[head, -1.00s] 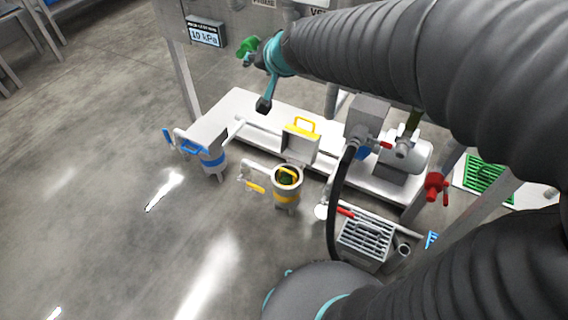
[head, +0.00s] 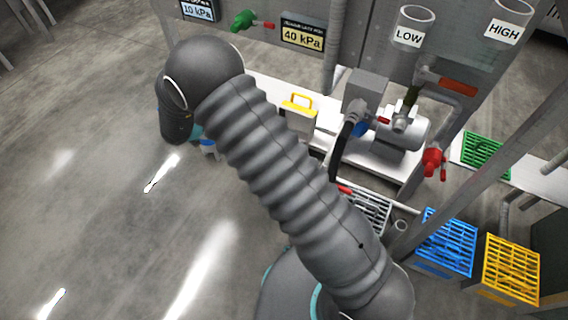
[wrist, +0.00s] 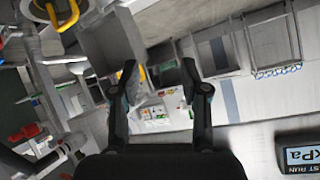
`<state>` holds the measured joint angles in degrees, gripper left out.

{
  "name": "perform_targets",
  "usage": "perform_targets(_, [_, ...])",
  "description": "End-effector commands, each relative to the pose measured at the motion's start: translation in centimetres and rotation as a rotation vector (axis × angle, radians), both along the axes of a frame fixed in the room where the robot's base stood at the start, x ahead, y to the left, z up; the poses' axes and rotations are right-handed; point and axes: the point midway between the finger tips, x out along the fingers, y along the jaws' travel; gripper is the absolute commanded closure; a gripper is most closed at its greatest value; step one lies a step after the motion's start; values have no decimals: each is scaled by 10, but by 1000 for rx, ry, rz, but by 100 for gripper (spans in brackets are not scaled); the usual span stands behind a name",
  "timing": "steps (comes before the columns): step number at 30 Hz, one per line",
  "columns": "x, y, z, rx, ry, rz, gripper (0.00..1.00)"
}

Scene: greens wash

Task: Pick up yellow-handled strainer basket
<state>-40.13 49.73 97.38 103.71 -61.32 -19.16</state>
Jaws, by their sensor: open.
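In the head view the yellow-banded strainer pot and the yellow-handled basket inside it are hidden behind my arm. The pot's raised grey lid (head: 298,120), with a yellow handle (head: 298,101) on top, shows just right of the arm.
A grey pump (head: 402,137) and a red valve (head: 433,162) stand to the right. Blue (head: 446,243) and yellow (head: 512,268) grates lie at the lower right. The floor at left is clear.

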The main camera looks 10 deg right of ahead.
Motion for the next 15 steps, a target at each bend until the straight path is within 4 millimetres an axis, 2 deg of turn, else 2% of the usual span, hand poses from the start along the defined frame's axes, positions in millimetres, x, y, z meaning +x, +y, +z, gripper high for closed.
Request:
perform_targets(1, [-16,2,-24,-49,27,-44,55])
perform_targets(6, [-62,-1,-71,-185,94,-176,55])
perform_targets(10, [-84,-3,-88,-249,125,-232,55])
perform_targets(15, [-91,-11,-97,-277,138,-259,55])
